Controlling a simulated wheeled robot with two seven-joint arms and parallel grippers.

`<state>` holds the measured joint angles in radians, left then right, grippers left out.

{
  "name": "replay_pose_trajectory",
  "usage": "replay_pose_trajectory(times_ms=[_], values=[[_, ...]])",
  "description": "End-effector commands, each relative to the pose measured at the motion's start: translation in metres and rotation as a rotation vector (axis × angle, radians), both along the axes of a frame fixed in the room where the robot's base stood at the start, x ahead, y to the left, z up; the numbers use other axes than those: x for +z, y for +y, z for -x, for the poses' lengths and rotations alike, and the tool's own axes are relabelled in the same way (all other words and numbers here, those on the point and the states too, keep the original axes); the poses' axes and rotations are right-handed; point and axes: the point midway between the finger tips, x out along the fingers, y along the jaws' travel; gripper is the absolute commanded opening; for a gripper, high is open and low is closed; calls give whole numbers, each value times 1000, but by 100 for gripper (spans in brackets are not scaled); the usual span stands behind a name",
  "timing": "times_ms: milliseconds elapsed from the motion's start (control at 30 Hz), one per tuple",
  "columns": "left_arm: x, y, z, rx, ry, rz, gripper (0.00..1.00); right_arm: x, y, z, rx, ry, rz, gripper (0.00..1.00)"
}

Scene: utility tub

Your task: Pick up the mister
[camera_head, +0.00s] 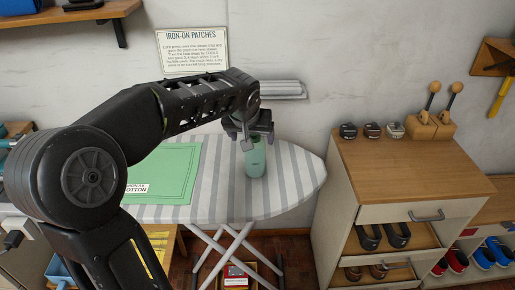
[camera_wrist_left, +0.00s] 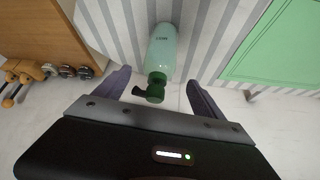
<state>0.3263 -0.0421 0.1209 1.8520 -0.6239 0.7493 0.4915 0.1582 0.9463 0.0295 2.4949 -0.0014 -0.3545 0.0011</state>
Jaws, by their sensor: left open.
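The mister is a pale green bottle (camera_head: 256,160) standing upright on the striped ironing board (camera_head: 300,175). In the left wrist view the mister (camera_wrist_left: 162,50) shows a dark green collar and a dark spray head. My left gripper (camera_head: 252,137) is above and around the top of the mister in the head view, partly hiding its spray head. In the left wrist view the two fingers of my left gripper (camera_wrist_left: 158,92) are spread, with the spray head between them and gaps on both sides. My right gripper is not in view.
A green mat (camera_head: 170,170) lies on the board left of the mister. A wooden-topped cabinet (camera_head: 400,165) with shoes and small items stands to the right. A wall holder (camera_head: 280,89) and a sign (camera_head: 192,50) are behind. The board's right end is clear.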

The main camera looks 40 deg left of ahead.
Motion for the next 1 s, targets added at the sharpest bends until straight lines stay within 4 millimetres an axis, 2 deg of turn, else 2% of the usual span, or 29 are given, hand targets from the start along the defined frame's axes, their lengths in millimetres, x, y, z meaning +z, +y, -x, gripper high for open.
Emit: replay_pose_trajectory(times_ms=[300,567,867,1000], values=[[-1,0,0,0,1,0,80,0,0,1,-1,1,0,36],[-21,6,-12,1,2,2,80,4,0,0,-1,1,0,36],[-23,6,-13,1,1,1,80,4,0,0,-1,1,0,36],[-30,8,-17,0,4,2,80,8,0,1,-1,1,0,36]])
